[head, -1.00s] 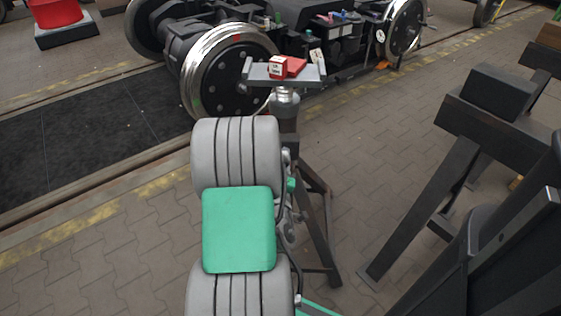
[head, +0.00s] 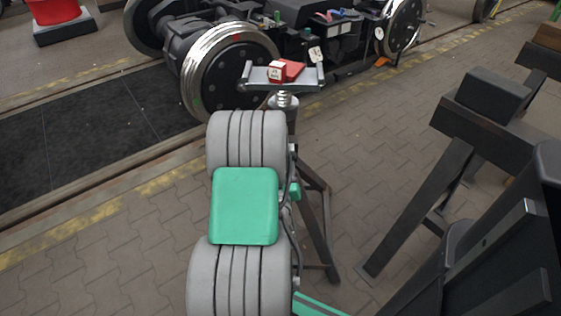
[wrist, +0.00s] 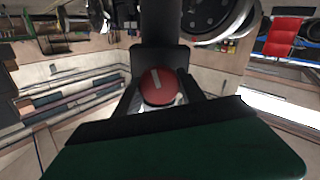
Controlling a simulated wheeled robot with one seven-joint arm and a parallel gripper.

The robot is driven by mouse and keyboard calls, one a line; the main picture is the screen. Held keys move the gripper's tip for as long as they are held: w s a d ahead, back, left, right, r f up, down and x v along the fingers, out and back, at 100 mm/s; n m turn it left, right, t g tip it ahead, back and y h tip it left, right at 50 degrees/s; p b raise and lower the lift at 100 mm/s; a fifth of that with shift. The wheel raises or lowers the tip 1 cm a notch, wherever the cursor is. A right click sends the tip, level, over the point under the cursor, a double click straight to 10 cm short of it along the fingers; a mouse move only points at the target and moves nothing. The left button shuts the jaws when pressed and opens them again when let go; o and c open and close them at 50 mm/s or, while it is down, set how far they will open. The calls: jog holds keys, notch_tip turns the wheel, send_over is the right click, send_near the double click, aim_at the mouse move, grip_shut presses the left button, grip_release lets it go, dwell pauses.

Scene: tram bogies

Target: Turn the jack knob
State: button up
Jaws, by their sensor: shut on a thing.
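A red round knob (wrist: 162,87) with a white bar mark shows in the middle of the wrist view. The bar is tilted a little from upright. My gripper (wrist: 160,98) has its dark fingers on either side of the knob and is shut on it. In the head view my own grey and green arm hides the gripper and the knob. The jack stand (head: 283,100) rises beyond my arm, with a threaded post, dark legs and a flat grey head (head: 256,76) on top.
A small red box (head: 277,71) and a flat red item (head: 293,69) lie on the jack's head. A bogie wheel (head: 230,78) stands close behind it. A dark trestle (head: 425,190) stands at the right. Paved floor (head: 365,170) between is clear.

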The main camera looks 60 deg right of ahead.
jog(key=shift+f+m+p, duration=0.15)
jog(key=shift+m+p, duration=0.4)
jog(key=shift+m, duration=0.95)
jog(key=shift+a, duration=0.1)
jog(key=o, duration=1.1)
jog(key=shift+o, duration=1.3)
jog(key=v, duration=0.7)
jog(key=shift+a, duration=0.3)
jog(key=shift+s, duration=0.15)
